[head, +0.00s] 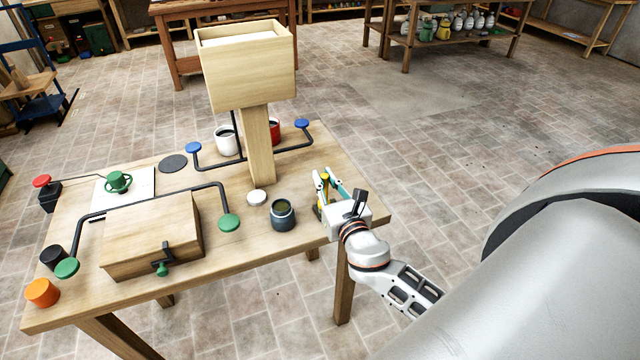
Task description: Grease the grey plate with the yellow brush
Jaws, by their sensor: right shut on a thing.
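My right gripper (324,186) is at the right end of the wooden table, shut on a yellow thing (322,197) that looks like the brush. The fingers hide most of it, and I cannot tell whether its lower end touches the table. A flat round dark grey plate (173,163) lies near the back edge of the table, left of the wooden post and well away from my gripper. A dark blue-grey pot (283,217) with a dark greenish inside stands just left of my right gripper. My left gripper is not in view.
A wooden hopper (247,65) on a post stands mid-table, with black bent rods around it. A wooden box (150,235) takes up the left front. A white lid (257,196), white mug (227,140), red mug (273,131) and green cup (118,182) also stand here.

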